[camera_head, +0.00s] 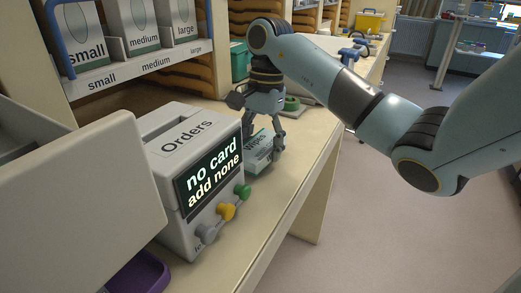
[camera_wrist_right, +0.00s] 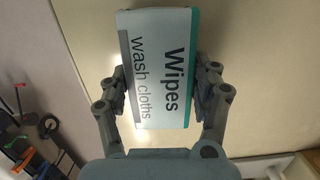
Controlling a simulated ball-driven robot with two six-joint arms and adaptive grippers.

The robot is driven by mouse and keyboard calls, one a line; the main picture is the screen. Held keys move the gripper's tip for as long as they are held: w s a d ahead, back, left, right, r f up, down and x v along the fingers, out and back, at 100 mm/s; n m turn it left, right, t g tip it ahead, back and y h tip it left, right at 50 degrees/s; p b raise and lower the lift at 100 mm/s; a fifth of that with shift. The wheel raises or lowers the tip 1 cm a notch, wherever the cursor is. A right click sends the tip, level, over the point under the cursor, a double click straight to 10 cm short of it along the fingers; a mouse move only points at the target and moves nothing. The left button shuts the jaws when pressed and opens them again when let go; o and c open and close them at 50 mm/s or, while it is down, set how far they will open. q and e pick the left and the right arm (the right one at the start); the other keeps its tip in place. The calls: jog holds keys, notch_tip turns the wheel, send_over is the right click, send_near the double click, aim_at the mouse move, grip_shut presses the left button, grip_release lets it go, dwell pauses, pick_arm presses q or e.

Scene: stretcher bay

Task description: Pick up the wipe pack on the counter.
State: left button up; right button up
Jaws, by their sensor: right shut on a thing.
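The wipe pack (camera_head: 259,150) is a white and teal pack marked "Wipes", just behind the Orders box on the counter (camera_head: 290,178). In the right wrist view the pack (camera_wrist_right: 158,70) also reads "wash cloths" and fills the space between the fingers. My right gripper (camera_head: 264,138) points down over the pack. Its two fingers (camera_wrist_right: 162,88) press on the pack's two long sides. I cannot tell whether the pack touches the counter. My left gripper is not in view.
The Orders box (camera_head: 185,150), with a "no card add none" screen and coloured knobs, stands close to the pack. A grey panel (camera_head: 75,190) fills the left. Labelled bins (camera_head: 140,25) stand on a shelf behind. A purple tray (camera_head: 138,273) is at the front. Open floor lies right.

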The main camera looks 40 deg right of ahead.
aim_at(264, 145)
jog(key=r, duration=0.1)
jog(key=r+p, duration=0.2)
jog(key=shift+s+d+r, duration=0.35)
jog(key=shift+s+d, duration=0.05)
jog(key=s+d+r, duration=0.5)
jog(key=s+r, duration=0.1)
jog(key=s, duration=0.3)
jog(key=shift+s, duration=0.15)
